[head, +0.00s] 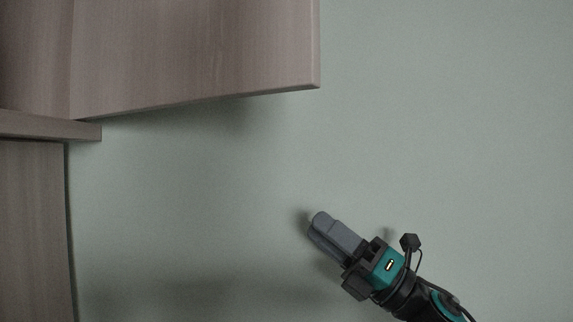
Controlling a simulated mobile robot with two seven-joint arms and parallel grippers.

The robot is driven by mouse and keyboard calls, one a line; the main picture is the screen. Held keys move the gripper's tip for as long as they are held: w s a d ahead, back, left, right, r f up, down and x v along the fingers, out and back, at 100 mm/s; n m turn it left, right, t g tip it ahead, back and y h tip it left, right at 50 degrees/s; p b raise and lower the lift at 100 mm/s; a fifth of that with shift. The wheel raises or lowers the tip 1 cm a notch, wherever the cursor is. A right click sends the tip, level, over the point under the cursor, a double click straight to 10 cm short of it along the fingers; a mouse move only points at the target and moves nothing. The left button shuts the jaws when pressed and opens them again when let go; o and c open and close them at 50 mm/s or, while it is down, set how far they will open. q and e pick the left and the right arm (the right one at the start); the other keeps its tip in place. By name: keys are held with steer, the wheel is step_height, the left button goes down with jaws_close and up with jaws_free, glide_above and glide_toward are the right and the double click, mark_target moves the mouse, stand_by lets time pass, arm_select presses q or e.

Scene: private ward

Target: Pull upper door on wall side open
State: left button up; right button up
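The upper door (195,50) is a brown wood-grain panel at the top left of the head view. It stands swung out from the cabinet, with its free edge at the right and its lower edge showing. My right gripper (322,226) is below and to the right of the door, apart from it, in front of the wall. Its grey fingers lie together and hold nothing that I can see. My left gripper is not in view. The upper part of the door and any handle are out of the frame or hidden.
The cabinet body (30,220) runs down the left edge, with a ledge (50,126) jutting out below the door. A plain grey-green wall (440,110) fills the rest. The space between the gripper and the door is clear.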

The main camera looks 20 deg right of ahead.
mark_target(294, 81)
steer(key=s+d+r+n+g+h+b, duration=0.15)
steer(key=s+r+n+g, duration=0.25)
steer(key=s+r+n, duration=0.6)
steer(key=s+d+r+n+g+y+b, duration=0.1)
steer(key=s+r+n+g+b, duration=0.2)
steer(key=r+n, duration=0.75)
arm_select(q)
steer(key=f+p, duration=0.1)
steer(key=p, duration=0.1)
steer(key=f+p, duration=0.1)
steer(key=p, duration=0.1)
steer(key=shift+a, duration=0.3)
arm_select(e)
steer(key=w+a+n, duration=0.1)
steer(key=a, duration=0.2)
steer(key=w+a+n, duration=0.1)
steer(key=w+a, duration=0.1)
steer(key=a, duration=0.2)
steer(key=w+a+n, duration=0.1)
steer(key=a, duration=0.3)
steer(key=shift+w+f+h, duration=0.15)
steer(key=shift+w+h, duration=0.05)
steer(key=shift+h, duration=0.05)
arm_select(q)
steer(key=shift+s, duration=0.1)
arm_select(e)
steer(key=shift+d, duration=0.1)
